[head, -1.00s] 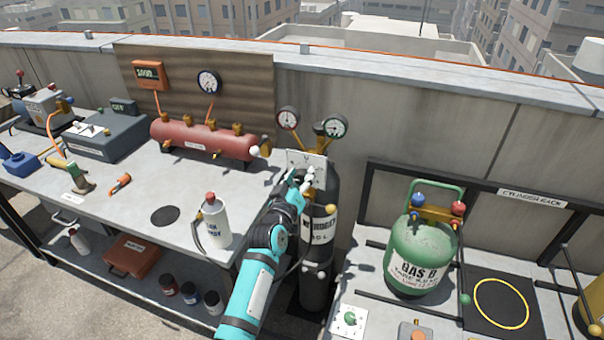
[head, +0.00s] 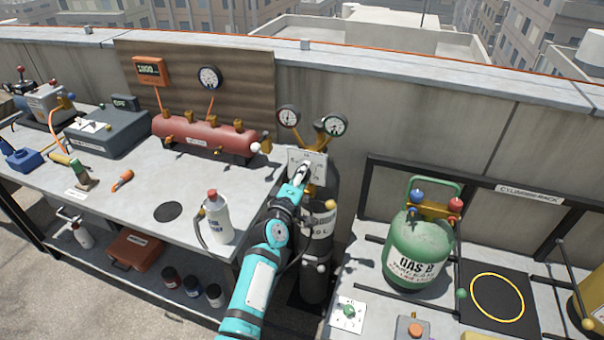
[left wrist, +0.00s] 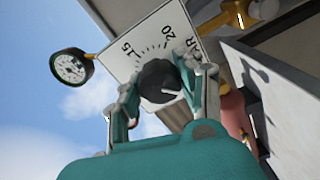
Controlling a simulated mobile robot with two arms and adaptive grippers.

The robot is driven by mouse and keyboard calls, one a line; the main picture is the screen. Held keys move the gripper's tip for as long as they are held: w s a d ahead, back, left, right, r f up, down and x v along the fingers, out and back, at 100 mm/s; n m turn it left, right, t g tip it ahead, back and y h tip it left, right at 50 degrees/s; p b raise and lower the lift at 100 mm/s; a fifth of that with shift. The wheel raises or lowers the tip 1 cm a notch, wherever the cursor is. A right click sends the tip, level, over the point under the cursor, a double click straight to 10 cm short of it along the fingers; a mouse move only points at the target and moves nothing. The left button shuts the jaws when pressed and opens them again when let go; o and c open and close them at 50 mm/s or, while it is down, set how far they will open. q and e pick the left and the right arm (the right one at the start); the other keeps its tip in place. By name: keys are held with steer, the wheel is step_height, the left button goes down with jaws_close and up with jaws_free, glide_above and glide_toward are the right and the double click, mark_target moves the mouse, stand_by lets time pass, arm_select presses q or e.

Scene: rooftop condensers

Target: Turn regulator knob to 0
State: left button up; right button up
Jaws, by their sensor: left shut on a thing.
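The regulator's white dial plate (head: 312,158) stands above the dark gas cylinder (head: 316,255) right of the bench. In the left wrist view the plate (left wrist: 133,40) shows tilted, with marks 15 and 20. The black regulator knob (left wrist: 158,80) has a white pointer line, here aimed to the right and slightly down, away from those two numbers. My left gripper (left wrist: 160,88) is shut on the knob, one finger on each side. In the head view my left gripper (head: 301,176) covers the knob. The 0 mark is not visible. My right gripper is not in view.
Two gauges, one left (head: 288,117) and one right (head: 334,125), rise above the plate. A red manifold (head: 205,136) lies on the bench to the left. A white bottle (head: 216,220) stands near the bench corner. A green cylinder (head: 415,250) stands to the right.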

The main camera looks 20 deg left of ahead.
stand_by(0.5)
arm_select(q)
steer(key=o, duration=1.2)
steer(key=shift+c, duration=0.2)
steer(key=s, duration=1.2)
steer(key=shift+a, duration=0.2)
